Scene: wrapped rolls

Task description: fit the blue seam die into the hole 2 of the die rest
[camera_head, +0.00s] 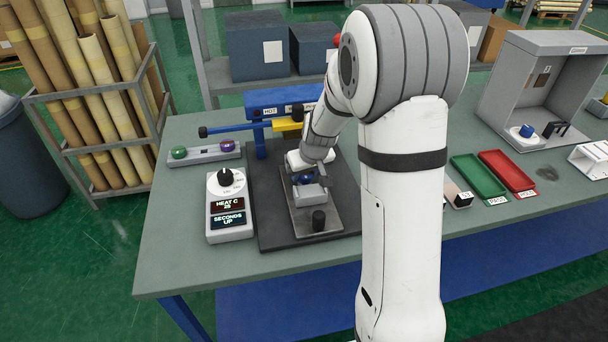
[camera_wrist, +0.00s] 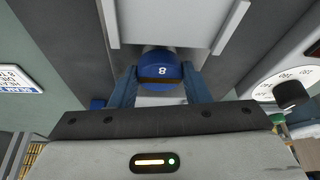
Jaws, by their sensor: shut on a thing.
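The blue seam die (camera_wrist: 162,72), a round blue cap marked 8, sits between the two blue fingers of my gripper (camera_wrist: 160,84) in the wrist view. My gripper is shut on it. In the head view the die (camera_head: 305,179) shows as a little blue under my wrist, above the steel plate of the sealing press; whether it touches the press is hidden. The die rest (camera_head: 204,155) is a grey bar at the table's left, holding a green die (camera_head: 179,152) at its left and a purple die (camera_head: 227,145) at its right. Its middle has no die standing in it.
A white heat dial box (camera_head: 229,207) stands left of the press's dark base (camera_head: 275,225). The blue press arm (camera_head: 280,100) rises behind my gripper. Green (camera_head: 478,176) and red (camera_head: 508,171) trays and a grey booth (camera_head: 540,85) stand at the right.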

